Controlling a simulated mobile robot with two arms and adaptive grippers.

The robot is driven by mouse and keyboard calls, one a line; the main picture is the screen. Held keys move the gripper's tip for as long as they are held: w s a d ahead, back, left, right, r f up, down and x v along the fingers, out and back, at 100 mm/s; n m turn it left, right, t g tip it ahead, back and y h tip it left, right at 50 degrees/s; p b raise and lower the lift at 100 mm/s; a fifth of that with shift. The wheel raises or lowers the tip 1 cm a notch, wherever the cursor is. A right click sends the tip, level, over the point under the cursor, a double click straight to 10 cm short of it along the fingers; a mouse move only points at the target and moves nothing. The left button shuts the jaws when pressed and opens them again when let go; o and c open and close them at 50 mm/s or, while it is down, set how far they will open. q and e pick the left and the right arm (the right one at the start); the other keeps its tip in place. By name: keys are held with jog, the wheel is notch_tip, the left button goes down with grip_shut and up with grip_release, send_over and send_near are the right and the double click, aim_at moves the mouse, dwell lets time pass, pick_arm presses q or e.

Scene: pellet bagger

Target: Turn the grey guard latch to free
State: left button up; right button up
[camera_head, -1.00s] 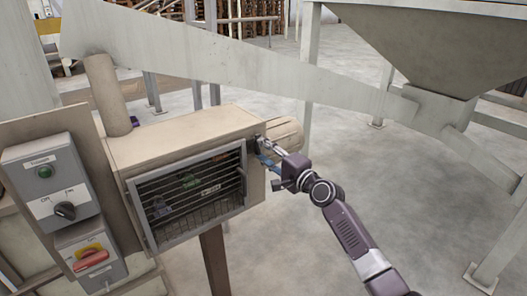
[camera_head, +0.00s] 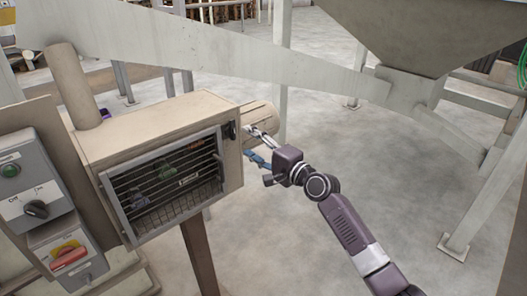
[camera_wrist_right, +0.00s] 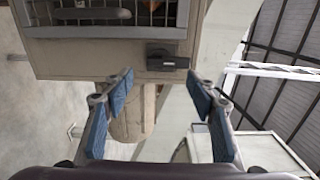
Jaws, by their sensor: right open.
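The guard latch (camera_head: 230,130) is a small dark piece on the beige box, beside the upper right corner of the barred guard (camera_head: 165,180). It looks upright there, parallel to the guard's side edge. In the right wrist view the latch (camera_wrist_right: 167,60) lies just outside the guard's frame (camera_wrist_right: 100,31), clear of the fingers. My right gripper (camera_head: 255,143) is open and empty, a little to the right of the box and apart from the latch. Its blue-padded fingers are spread wide in the wrist view (camera_wrist_right: 160,100). My left gripper is out of view.
A grey control box with a green button and black knob (camera_head: 36,209) stands at the left, above a red switch (camera_head: 70,256). A beige cylinder (camera_head: 260,118) sticks out behind the box. A sloping beam (camera_head: 200,55) crosses behind.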

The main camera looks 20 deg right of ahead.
jog(key=v, duration=0.6)
jog(key=shift+s, duration=0.2)
jog(key=s+d+f+n+g+h+b, duration=0.1)
jog(key=s+f+g, duration=0.1)
jog(key=f, duration=1)
jog(key=s+d+f+n+g+h+b, duration=0.1)
jog(key=s+d+f+g+h, duration=0.1)
jog(key=f, duration=1)
jog(key=s+d+f+n+g+h, duration=0.1)
jog(key=s+f, duration=0.2)
jog(key=f, duration=0.9)
jog(key=s+a+f+n+g+h+b, duration=0.1)
jog(key=s+f+n+g, duration=0.1)
jog(key=s+f, duration=0.65)
jog(key=s+f+n+g+h+b, duration=0.15)
jog(key=s+f, duration=0.45)
jog(key=f, duration=0.6)
jog(key=s+a+f+n+g, duration=0.2)
jog(key=s+f, duration=0.4)
jog(key=s, duration=0.6)
jog(key=s+a+f+n+g+b, duration=0.1)
jog(key=s+f+n, duration=0.4)
jog(key=s, duration=0.7)
jog(key=s+a+f+n+g, duration=0.3)
jog(key=s+f, duration=0.4)
jog(key=s, duration=0.6)
jog(key=shift+a+g, duration=0.25)
jog(key=shift+g, duration=0.5)
jog(key=shift+f, duration=0.1)
jog(key=shift+c, duration=0.3)
